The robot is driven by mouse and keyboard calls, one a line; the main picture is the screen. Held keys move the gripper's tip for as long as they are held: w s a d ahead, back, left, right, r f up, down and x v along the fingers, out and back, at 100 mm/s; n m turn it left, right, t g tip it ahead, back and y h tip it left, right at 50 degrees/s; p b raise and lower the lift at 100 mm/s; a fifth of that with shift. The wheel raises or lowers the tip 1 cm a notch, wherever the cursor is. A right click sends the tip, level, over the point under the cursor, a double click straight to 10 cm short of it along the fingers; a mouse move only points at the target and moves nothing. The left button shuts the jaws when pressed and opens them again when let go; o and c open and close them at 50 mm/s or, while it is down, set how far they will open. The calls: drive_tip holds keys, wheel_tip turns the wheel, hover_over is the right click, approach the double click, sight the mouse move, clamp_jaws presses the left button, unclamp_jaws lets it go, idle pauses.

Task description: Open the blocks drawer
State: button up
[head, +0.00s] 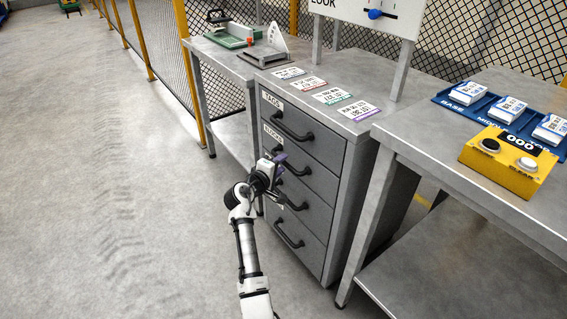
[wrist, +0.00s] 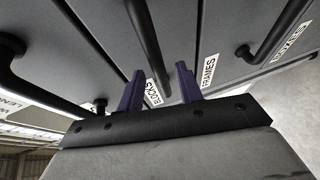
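The grey drawer cabinet (head: 345,165) stands between two benches, all its drawers shut. The blocks drawer (head: 318,177) is second from the top, below the tags drawer; its label is partly visible. Its dark bar handle (wrist: 147,45) runs between the two purple fingers of my gripper (wrist: 160,85) in the wrist view, beside the "BLOCKS" label (wrist: 152,95). The fingers are apart, one on each side of the handle. Whether either touches it cannot be told. In the head view my gripper (head: 279,157) is at the drawer front and hides part of the handle.
The frames drawer handle (wrist: 272,35) is close on the right in the wrist view. Labelled cards (head: 333,95) lie on the cabinet top. A bench (head: 410,130) with a blue tray and yellow counter box (head: 510,165) is at right. The floor at left is clear.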

drive_tip(key=shift+x, duration=1.3)
clamp_jaws()
